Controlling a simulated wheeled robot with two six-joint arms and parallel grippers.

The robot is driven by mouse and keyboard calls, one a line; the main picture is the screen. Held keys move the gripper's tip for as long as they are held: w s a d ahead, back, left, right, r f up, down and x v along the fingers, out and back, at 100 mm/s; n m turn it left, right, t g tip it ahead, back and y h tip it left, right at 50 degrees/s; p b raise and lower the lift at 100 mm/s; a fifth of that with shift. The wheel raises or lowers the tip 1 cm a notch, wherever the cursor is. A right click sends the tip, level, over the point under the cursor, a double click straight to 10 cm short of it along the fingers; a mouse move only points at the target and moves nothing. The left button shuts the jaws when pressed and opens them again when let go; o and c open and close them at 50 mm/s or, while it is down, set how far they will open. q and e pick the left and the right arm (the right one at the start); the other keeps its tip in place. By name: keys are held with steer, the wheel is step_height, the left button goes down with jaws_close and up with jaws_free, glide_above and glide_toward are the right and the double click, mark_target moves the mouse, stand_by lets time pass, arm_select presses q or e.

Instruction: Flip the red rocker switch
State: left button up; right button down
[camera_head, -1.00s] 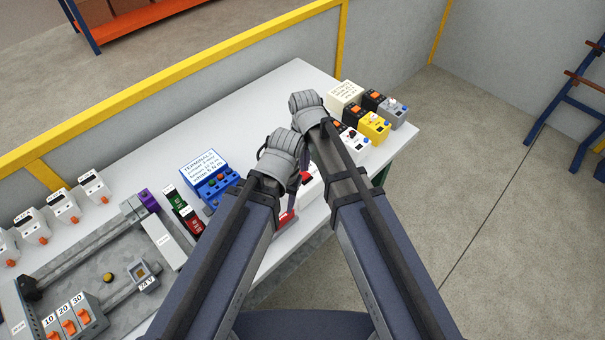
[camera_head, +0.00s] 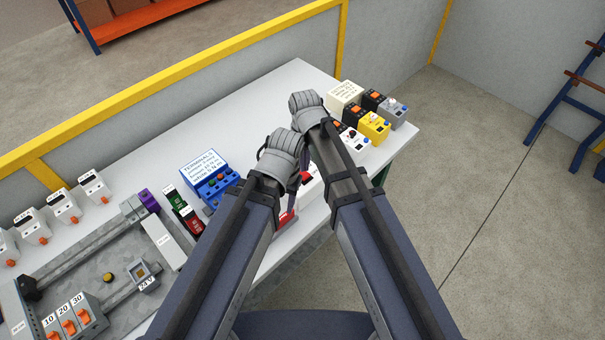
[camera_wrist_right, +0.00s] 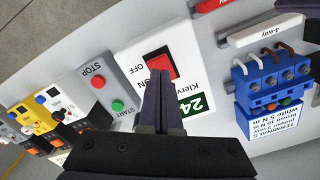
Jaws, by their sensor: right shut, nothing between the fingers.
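The red rocker switch (camera_wrist_right: 158,64) sits on a white box (camera_wrist_right: 188,70) with a green "24" label in the right wrist view. My right gripper (camera_wrist_right: 162,80) is shut and empty, its fingertips pointing at the lower edge of the rocker and hiding a little of it. I cannot tell whether they touch it. In the head view the white box (camera_head: 312,187) is mostly hidden between my two arms.
A grey START/STOP box (camera_wrist_right: 106,90) stands close beside the white box. A blue terminal block (camera_wrist_right: 270,85) is on its other side. Yellow (camera_head: 373,125) and grey boxes stand at the bench's right end. The bench's back middle (camera_head: 250,120) is clear.

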arm_select(q)
steer(key=shift+f+b, duration=1.3)
arm_select(e)
steer(key=shift+f, duration=1.3)
arm_select(q)
steer(key=shift+r, duration=0.1)
arm_select(e)
steer(key=shift+r, duration=0.15)
step_height(320, 180, up, 7)
steer(key=p, duration=0.7)
arm_select(q)
step_height(320, 180, up, 7)
